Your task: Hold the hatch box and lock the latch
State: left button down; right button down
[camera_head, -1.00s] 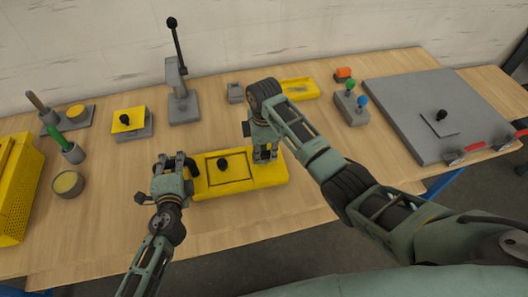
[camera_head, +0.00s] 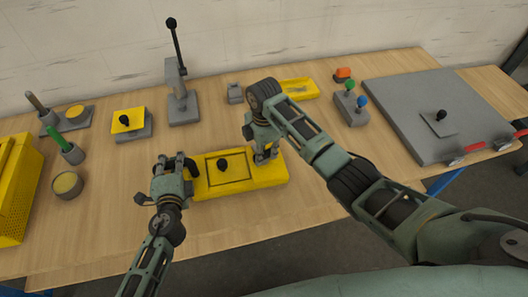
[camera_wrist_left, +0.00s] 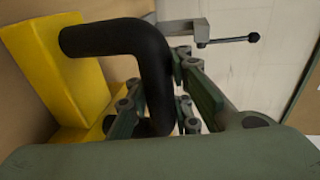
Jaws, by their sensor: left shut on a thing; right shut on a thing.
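The yellow hatch box (camera_head: 205,190) lies on the wooden table, with a black knob (camera_head: 222,165) on its rectangular lid. The lid looks closed. My left gripper (camera_head: 178,165) is at the box's left end. In the left wrist view my left gripper (camera_wrist_left: 178,110) is shut on a black bent handle (camera_wrist_left: 120,38) fixed to the yellow box (camera_wrist_left: 65,75). My right gripper (camera_head: 264,155) is shut at the box's right end. What it grips, likely the latch, is hidden behind its own fingers, so the latch's position cannot be told.
Behind the box stand a grey lever stand (camera_head: 183,105), a small grey block (camera_head: 235,93) and a yellow tray (camera_head: 298,88). A yellow plate with a knob (camera_head: 128,121) is to the left. A grey panel (camera_head: 430,110) lies at the right. The table in front is bare.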

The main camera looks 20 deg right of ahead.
pick_arm(q)
jog(key=shift+f, duration=0.1)
pick_arm(e)
jog(key=n, duration=0.3)
jog(key=shift+w+r+n, duration=0.15)
jog(key=shift+n, duration=0.25)
jog(key=n, duration=0.3)
jog(key=shift+a, duration=0.1)
jog(key=n, duration=0.4)
jog(key=shift+n, duration=1.7)
jog(key=c, duration=1.7)
grip_release()
